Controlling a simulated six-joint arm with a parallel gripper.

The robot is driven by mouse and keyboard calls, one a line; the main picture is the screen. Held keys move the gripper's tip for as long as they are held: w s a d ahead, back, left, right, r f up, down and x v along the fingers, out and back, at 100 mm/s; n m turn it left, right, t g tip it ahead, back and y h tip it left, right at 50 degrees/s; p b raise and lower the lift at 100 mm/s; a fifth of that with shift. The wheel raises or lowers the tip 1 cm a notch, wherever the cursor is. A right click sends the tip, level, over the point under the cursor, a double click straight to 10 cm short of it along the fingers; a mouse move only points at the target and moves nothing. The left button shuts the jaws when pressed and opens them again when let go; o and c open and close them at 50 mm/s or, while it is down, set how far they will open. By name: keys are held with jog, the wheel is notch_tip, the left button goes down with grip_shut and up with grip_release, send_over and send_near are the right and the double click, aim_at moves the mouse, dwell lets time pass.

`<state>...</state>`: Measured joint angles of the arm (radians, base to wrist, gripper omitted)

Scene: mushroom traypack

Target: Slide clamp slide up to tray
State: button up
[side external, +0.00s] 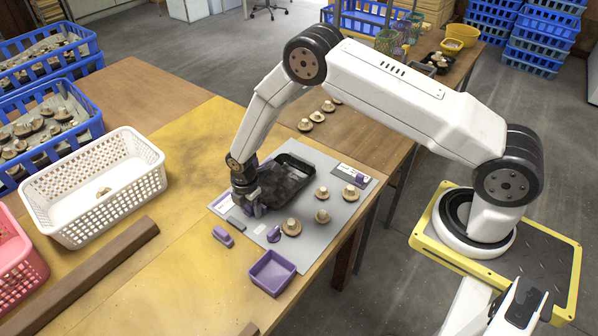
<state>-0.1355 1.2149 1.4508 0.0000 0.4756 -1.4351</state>
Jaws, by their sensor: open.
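A black tray (291,176) lies on a grey board (320,232) on the wooden table. My gripper (252,208) points down at the tray's near left end, low over the board. Its jaws are open, but the fingers are small and dark here, and I cannot tell whether they touch anything. Purple parts show right at the fingers; I cannot tell which of them is the clamp slide. A small purple block (222,236) lies apart at the board's left edge. The wrist hides part of the tray's left end.
Several brown mushrooms (322,216) stand on the board right of the tray. A purple box (272,273) sits at the board's front edge. A white basket (95,190) and blue crates (50,125) with mushrooms stand left. The yellow table between basket and board is mostly clear.

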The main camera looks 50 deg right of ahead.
jog(key=shift+r, duration=2.1)
jog(key=shift+d+r, duration=0.1)
jog(key=shift+r, duration=0.3)
jog(key=s+d+r+m+t, duration=0.1)
jog(key=s+d+r+m, duration=0.1)
jog(key=s+r+m, duration=0.4)
jog(key=s+d+r+m, duration=0.2)
jog(key=r+m, duration=0.1)
jog(key=r, duration=0.5)
jog(key=s+d+r+m, duration=0.1)
jog(key=s+r+m, duration=0.2)
jog(key=s, duration=0.3)
jog(key=s+d+r+m+t, duration=0.1)
jog(key=s+r+m, duration=0.2)
jog(key=s+m, duration=0.3)
jog(key=shift+s+d+r+t, duration=0.2)
jog(key=shift+r+t, duration=0.1)
jog(key=shift+r, duration=0.1)
